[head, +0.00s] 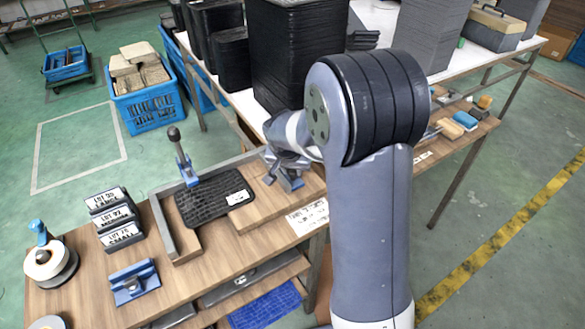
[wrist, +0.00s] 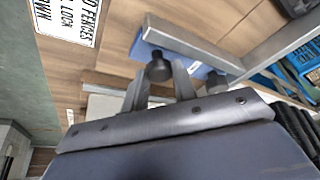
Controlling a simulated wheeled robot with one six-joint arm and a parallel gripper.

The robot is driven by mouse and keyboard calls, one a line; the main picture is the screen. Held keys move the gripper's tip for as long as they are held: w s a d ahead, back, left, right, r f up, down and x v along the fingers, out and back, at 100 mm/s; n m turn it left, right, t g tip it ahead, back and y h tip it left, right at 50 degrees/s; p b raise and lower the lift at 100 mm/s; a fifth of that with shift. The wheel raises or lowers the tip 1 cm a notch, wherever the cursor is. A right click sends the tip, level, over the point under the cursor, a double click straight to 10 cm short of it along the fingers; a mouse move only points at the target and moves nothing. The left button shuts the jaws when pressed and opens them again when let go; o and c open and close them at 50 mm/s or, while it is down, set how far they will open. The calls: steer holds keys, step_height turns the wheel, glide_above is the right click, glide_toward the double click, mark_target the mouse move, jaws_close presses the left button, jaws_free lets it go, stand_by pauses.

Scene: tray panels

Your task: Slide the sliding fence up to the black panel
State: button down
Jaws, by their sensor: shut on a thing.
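The black panel (head: 205,205) lies flat on the wooden table in the corner of a grey metal fence (head: 165,232), with a white label at its right end. My gripper (head: 284,170) is to the right of the panel, low over the table. In the wrist view my gripper (wrist: 158,90) is shut around the dark knob (wrist: 158,68) of the sliding fence (wrist: 185,40), a grey bar with blue parts. In the head view my gripper hides most of the sliding fence. A wooden stretch separates it from the panel. The panel is not clear in the wrist view.
A blue clamp with a black knob (head: 174,136) stands upright at the panel's far edge. Labelled black blocks (head: 115,215) and a blue fixture (head: 133,282) stand at left. A printed sign (head: 308,217) lies at the front. Tall black stacks (head: 290,50) stand behind.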

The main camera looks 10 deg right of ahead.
steer(key=s+a+b, duration=0.1)
steer(key=a, duration=0.2)
steer(key=s+a+b, duration=0.1)
steer(key=a+b, duration=0.1)
steer(key=a, duration=0.2)
steer(key=s+a+b, duration=0.1)
steer(key=a, duration=0.3)
steer(key=shift+s+b, duration=0.3)
steer(key=c, duration=1.1)
jaws_free()
steer(key=shift+c, duration=0.2)
steer(key=shift+r, duration=0.1)
steer(key=v, duration=1)
steer(key=shift+r+p, duration=0.35)
steer(key=shift+p, duration=0.05)
steer(key=shift+s, duration=0.15)
